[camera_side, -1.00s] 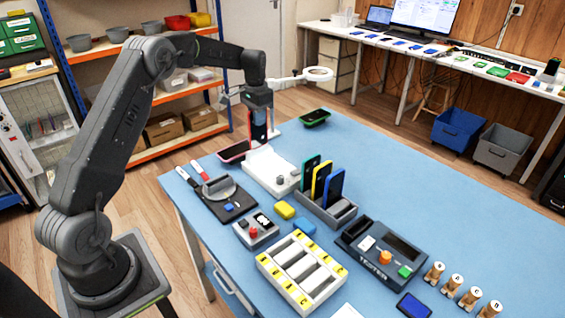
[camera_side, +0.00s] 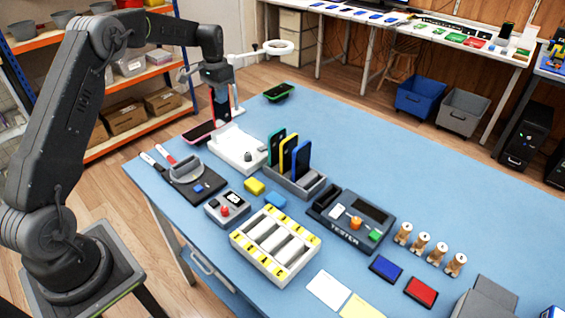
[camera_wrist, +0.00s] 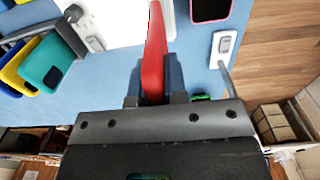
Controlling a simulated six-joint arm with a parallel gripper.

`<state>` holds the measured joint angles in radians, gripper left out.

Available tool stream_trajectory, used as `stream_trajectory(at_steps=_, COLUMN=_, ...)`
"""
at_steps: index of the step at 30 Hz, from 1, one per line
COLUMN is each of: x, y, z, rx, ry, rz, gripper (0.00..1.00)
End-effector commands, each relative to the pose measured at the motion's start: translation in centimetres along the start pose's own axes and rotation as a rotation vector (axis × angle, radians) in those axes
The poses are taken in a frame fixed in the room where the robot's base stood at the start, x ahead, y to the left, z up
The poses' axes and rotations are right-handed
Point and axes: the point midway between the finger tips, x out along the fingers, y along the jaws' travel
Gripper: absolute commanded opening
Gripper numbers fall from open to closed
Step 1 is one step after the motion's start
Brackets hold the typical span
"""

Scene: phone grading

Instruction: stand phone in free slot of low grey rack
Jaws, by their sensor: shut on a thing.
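My gripper (camera_side: 216,76) is shut on a dark phone with a red edge (camera_side: 220,104), held upright above the far left part of the table. In the wrist view the phone shows edge-on as a red strip (camera_wrist: 155,50) between the jaws of my gripper (camera_wrist: 154,88). The low grey rack (camera_side: 312,190) stands to the right and nearer the camera, apart from my gripper. Green (camera_side: 277,148), yellow (camera_side: 288,152) and blue (camera_side: 301,160) phones stand in it. Its front-right part looks empty. In the wrist view the rack (camera_wrist: 70,37) is at upper left.
A white fixture (camera_side: 238,150) lies between my gripper and the rack. A pink-edged phone (camera_side: 198,132) lies at the left table edge. A ring lamp (camera_side: 278,47) stands behind. A tester (camera_side: 352,220) and a cream sorting tray (camera_side: 276,245) are in front. The table's back right is clear.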

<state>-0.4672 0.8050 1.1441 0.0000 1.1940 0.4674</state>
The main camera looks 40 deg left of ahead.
Motion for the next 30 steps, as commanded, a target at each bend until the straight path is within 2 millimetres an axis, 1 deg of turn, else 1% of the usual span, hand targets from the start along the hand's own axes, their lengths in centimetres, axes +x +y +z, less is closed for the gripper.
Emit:
stream_trajectory(at_steps=4, x=-2.4, y=0.0, z=-0.1, rx=0.0, ry=0.006, rz=-0.003, gripper=0.0)
stream_trajectory(at_steps=12, x=-8.8, y=0.0, z=-0.1, rx=0.0, ry=0.007, rz=-0.003, gripper=0.0)
stream_trajectory(at_steps=17, x=-11.8, y=0.0, z=0.0, rx=0.0, ry=0.006, rz=-0.003, gripper=0.0)
stream_trajectory(at_steps=18, x=-11.5, y=1.0, z=-0.4, rx=0.004, ry=0.002, rz=-0.001, gripper=0.0)
stream_trajectory(at_steps=23, x=-11.4, y=4.1, z=-1.5, rx=0.005, ry=0.002, rz=-0.001, gripper=0.0)
stream_trajectory(at_steps=26, x=-11.4, y=6.8, z=-2.2, rx=0.007, ry=0.002, rz=-0.001, gripper=0.0)
stream_trajectory(at_steps=29, x=-11.4, y=10.2, z=-3.0, rx=0.008, ry=0.003, rz=-0.001, gripper=0.0)
stream_trajectory(at_steps=30, x=-11.4, y=11.8, z=-3.3, rx=0.009, ry=0.003, rz=-0.001, gripper=0.0)
